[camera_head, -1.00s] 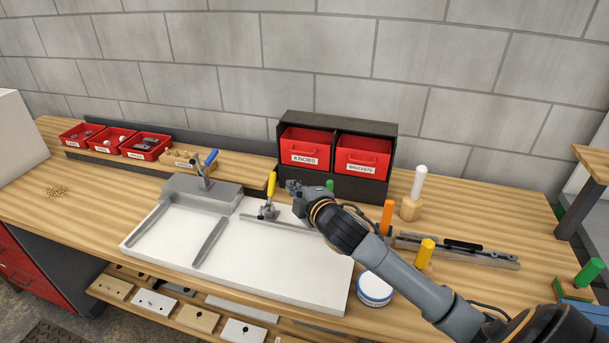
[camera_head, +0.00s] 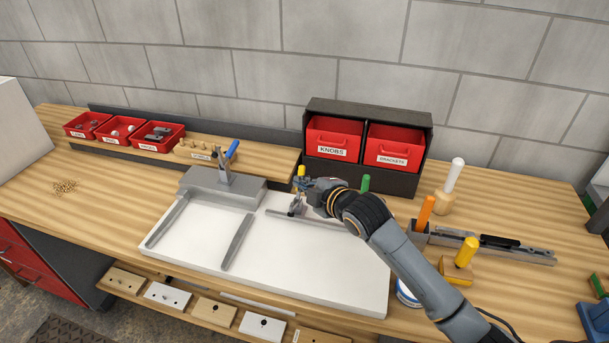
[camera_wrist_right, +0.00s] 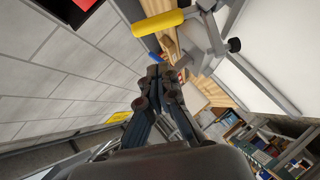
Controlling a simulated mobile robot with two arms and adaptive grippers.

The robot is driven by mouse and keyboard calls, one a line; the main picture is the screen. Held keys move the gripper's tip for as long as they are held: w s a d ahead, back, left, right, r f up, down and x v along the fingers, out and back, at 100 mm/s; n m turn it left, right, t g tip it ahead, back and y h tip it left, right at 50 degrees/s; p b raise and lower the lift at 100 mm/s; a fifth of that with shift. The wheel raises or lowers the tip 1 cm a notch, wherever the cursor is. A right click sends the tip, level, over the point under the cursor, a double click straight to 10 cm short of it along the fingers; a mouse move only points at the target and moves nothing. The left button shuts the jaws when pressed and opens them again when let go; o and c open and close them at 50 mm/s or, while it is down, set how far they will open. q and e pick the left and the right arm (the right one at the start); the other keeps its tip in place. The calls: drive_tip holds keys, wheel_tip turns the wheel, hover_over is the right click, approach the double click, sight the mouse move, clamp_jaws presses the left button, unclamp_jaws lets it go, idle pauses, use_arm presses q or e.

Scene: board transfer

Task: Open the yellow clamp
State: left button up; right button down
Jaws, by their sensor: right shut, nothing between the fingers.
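The yellow clamp stands at the back edge of the white board (camera_head: 310,260), its yellow handle (camera_head: 300,170) upright and its grey metal base (camera_head: 295,208) below. My right gripper (camera_head: 303,186) is shut and empty. In the head view it overlaps the lower part of the handle and hides some of the clamp. In the right wrist view the yellow handle (camera_wrist_right: 158,22) and its metal linkage (camera_wrist_right: 215,35) lie above the shut fingertips (camera_wrist_right: 158,72), with a gap visible between them. My left gripper is not in view.
A blue-handled clamp (camera_head: 230,152) stands on a grey block at the board's back left. Red bins (camera_head: 333,138) in a dark rack stand behind my gripper. An orange-handled tool (camera_head: 426,210) and a yellow-handled one (camera_head: 466,252) stand right of my arm. The board's front is clear.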

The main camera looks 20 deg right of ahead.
sight(300, 173)
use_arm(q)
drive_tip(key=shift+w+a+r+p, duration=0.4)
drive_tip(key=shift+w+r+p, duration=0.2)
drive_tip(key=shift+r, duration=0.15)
use_arm(e)
drive_tip(key=shift+w+d+f, duration=0.3)
drive_tip(key=shift+w+f, duration=0.1)
drive_tip(key=shift+w, duration=0.3)
drive_tip(key=shift+w+d+f, duration=0.25)
drive_tip(key=shift+w+f, duration=0.1)
drive_tip(key=shift+w, duration=0.3)
drive_tip(key=shift+w+d+f, duration=0.3)
drive_tip(key=shift+w+f, duration=0.1)
drive_tip(key=shift+w, duration=0.3)
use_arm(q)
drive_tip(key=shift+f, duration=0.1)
use_arm(e)
drive_tip(key=shift+w+d+f, duration=0.1)
drive_tip(key=shift+w+d, duration=0.25)
drive_tip(key=shift+w, duration=0.15)
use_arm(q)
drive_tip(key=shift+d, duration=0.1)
